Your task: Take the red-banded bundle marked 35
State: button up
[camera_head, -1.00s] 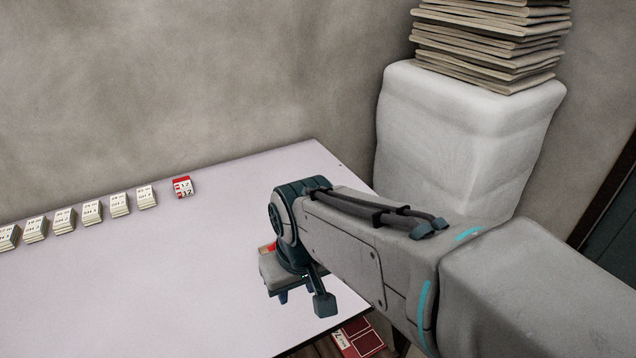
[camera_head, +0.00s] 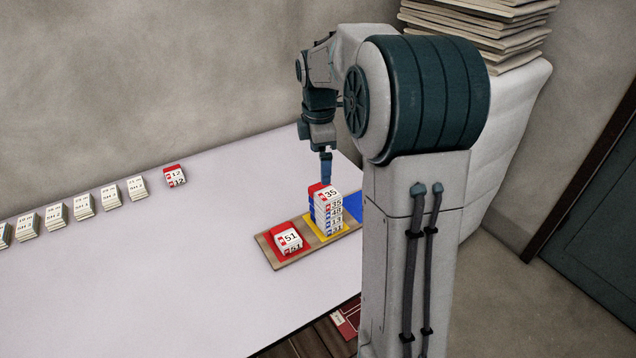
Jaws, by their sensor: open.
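The red-banded bundle marked 35 (camera_head: 327,194) is a white block with red at its left end. It lies on top of a stack of several numbered bundles (camera_head: 333,219), some showing blue. The stack stands on the yellow square of a wooden board (camera_head: 298,256). My gripper (camera_head: 326,178) points down just above the bundle's back edge. It is open and seen edge-on. I cannot tell whether its fingertips touch the bundle or pass behind it.
A red-banded bundle marked 51 (camera_head: 288,238) lies on the board's red square. The blue square (camera_head: 353,204) looks bare, partly hidden by my arm. A red-banded bundle marked 12 (camera_head: 175,176) and a row of white bundles (camera_head: 83,205) line the table's back. The table's left front (camera_head: 140,290) is clear.

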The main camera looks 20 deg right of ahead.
jog(key=w+d+f+n, duration=0.1)
jog(key=w+d+n, duration=0.2)
jog(key=w+d, duration=0.1)
jog(key=n, duration=0.1)
send_over(325, 190)
jog(key=f, duration=0.9)
jog(key=shift+w+d+p, duration=0.1)
jog(key=shift+d+p, duration=0.1)
jog(key=shift+p, duration=0.1)
jog(key=f, duration=0.4)
jog(key=shift+s+a, duration=0.2)
jog(key=shift+a, duration=0.1)
jog(key=shift+f, duration=0.6)
jog(key=c, duration=0.9)
